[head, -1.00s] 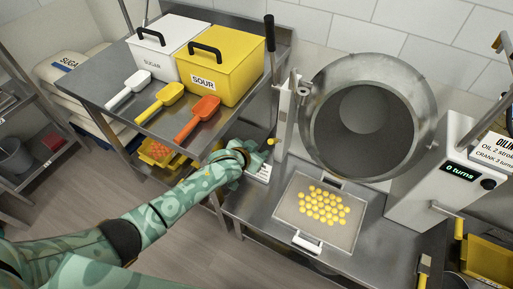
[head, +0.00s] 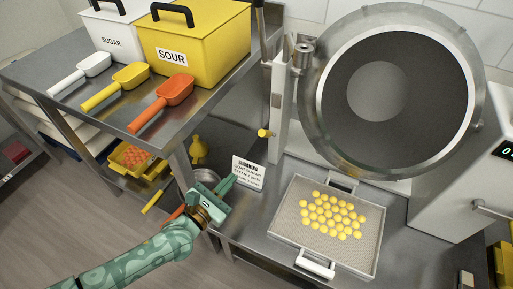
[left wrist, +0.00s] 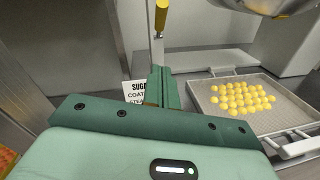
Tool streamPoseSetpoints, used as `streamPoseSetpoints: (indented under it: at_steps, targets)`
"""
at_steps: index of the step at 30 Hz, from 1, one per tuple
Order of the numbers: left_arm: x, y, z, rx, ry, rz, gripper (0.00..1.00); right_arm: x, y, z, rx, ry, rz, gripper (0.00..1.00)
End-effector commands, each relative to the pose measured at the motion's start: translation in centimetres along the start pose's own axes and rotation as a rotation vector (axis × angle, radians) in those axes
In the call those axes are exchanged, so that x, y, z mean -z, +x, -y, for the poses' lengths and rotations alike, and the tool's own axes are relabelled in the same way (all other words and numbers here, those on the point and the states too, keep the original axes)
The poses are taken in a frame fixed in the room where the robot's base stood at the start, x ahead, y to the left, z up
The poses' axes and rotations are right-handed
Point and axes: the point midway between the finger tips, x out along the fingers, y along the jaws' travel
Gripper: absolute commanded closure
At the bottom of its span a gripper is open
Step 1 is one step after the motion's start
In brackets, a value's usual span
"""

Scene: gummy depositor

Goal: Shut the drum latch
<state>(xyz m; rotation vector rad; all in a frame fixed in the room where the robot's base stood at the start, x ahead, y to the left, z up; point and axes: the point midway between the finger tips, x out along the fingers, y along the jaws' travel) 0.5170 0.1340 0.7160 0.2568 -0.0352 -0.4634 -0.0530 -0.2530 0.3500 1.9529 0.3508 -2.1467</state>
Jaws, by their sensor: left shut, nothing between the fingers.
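The steel drum (head: 318,120) stands at the back right, its wide dark mouth facing me. Left of it is an upright grey post (head: 281,100) with a small yellow knob (head: 265,133) on its side, perhaps the latch handle; I cannot tell its latch state. A yellow grip on a metal rod (left wrist: 162,18) shows at the top of the left wrist view. My left gripper (head: 231,182) is shut and empty, below and left of the knob and apart from it, beside a small printed sign (head: 248,172). My right gripper is not in view.
A steel tray (head: 285,232) of yellow gummies lies on the bench below the drum. A shelf at upper left holds a white sugar bin (head: 112,42), a yellow sour bin (head: 205,35) and scoops. A grey machine (head: 445,190) stands at the right.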

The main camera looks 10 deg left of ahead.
Motion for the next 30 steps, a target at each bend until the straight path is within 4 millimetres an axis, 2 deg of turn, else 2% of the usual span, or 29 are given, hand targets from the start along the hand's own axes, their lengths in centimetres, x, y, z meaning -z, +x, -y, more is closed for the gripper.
streamPoseSetpoints:
  at_steps: [3,8,20,24,30]
  targets:
    - [-0.1,0.1,-0.3,-0.015,-0.109,0.010,1.00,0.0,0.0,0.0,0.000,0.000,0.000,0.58]
    - [0.0,1.6,-0.2,-0.015,-0.125,0.010,1.00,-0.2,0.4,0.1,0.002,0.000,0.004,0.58]
    - [0.3,9.9,-0.2,-0.013,-0.122,0.006,1.00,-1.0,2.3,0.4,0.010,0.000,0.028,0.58]
    - [-1.8,11.5,-0.6,-0.014,-0.121,0.010,1.00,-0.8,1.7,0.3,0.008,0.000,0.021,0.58]
    - [-2.9,12.7,-0.7,-0.012,-0.118,0.008,1.00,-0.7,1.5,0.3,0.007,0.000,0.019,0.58]
